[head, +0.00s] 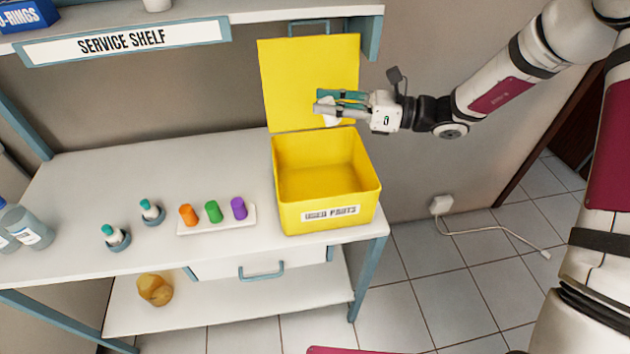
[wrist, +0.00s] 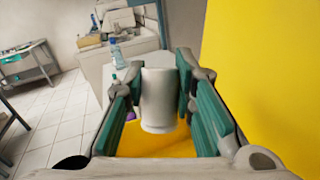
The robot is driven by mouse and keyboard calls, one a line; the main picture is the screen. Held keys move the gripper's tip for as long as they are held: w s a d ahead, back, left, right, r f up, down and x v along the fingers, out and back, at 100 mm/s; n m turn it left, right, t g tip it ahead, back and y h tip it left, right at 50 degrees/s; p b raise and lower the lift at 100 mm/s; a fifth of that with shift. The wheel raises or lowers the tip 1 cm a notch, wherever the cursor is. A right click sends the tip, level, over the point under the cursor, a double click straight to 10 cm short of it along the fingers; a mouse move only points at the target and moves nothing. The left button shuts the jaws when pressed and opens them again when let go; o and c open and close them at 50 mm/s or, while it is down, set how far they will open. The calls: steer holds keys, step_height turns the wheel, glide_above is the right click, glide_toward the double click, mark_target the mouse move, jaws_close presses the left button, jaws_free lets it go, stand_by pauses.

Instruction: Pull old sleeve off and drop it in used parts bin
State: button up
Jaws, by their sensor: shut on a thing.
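My gripper (head: 340,102) is at the upper right of the head view, in front of the raised lid and above the open bin. Its teal-padded fingers are shut on a white cylindrical sleeve (wrist: 160,98), seen upright between them in the wrist view. In the head view the sleeve (head: 329,117) shows only as a small white patch, partly hidden by the fingers. The yellow used parts bin (head: 365,205) stands at the bench's right end with its lid (head: 290,80) up. Its inside looks empty. In the wrist view, yellow bin surface (wrist: 150,145) shows below the sleeve.
A white tray (head: 248,223) left of the bin holds orange, green and purple cylinders. Two teal-topped pieces (head: 115,237) and grey bottles (head: 28,228) stand further left. The service shelf (head: 235,12) overhangs the back. Floor is open right of the bench.

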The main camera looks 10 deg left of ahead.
step_height(320, 180, down, 6)
steer(key=b, duration=0.3)
steer(key=shift+b, duration=0.3)
steer(key=o, duration=0.8)
steer(key=d, duration=1.2)
steer(key=shift+s, duration=0.35)
